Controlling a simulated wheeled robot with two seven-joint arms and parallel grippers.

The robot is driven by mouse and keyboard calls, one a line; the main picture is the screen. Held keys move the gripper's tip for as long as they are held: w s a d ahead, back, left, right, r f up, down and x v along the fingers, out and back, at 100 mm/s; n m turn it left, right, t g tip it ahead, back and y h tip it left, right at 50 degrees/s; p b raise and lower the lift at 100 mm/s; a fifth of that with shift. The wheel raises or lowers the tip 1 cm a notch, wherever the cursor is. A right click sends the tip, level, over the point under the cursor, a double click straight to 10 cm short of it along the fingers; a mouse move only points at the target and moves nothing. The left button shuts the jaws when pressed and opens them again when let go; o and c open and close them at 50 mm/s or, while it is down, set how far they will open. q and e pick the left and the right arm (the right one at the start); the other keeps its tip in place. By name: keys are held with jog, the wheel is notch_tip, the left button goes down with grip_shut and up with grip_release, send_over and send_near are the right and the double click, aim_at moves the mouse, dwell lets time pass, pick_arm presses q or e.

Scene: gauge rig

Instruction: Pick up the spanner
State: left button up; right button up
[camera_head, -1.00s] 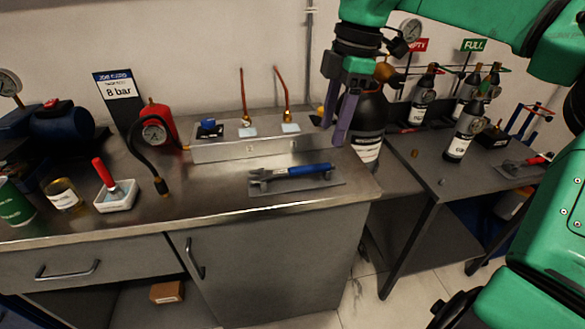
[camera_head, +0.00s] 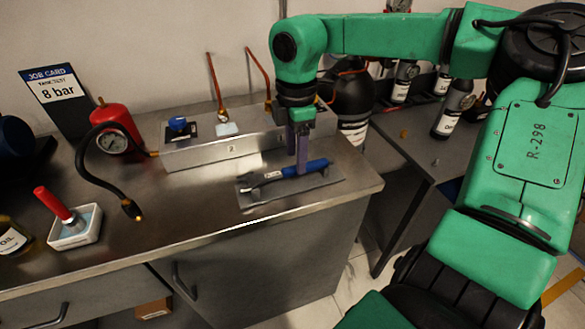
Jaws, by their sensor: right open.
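The spanner (camera_head: 268,178), with a grey open-jaw head at its left and a blue handle, lies on a flat grey mat (camera_head: 296,189) near the front right of the metal workbench. My right gripper (camera_head: 301,169) points down over the blue handle, its jaws open. Its purple-grey fingers overlap part of the handle in the picture. I cannot tell whether they touch it or stand just above it. My left gripper is out of view.
A metal manifold block (camera_head: 215,151) with a blue knob stands behind the mat. A red cylinder (camera_head: 117,119) with a gauge and black hose is to the left. A white dish (camera_head: 77,238) holds a red-handled tool.

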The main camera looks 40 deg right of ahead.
notch_tip(320, 180, down, 3)
jog(key=shift+r, duration=0.15)
grip_shut()
jog(key=shift+r, duration=0.1)
dwell(1.2)
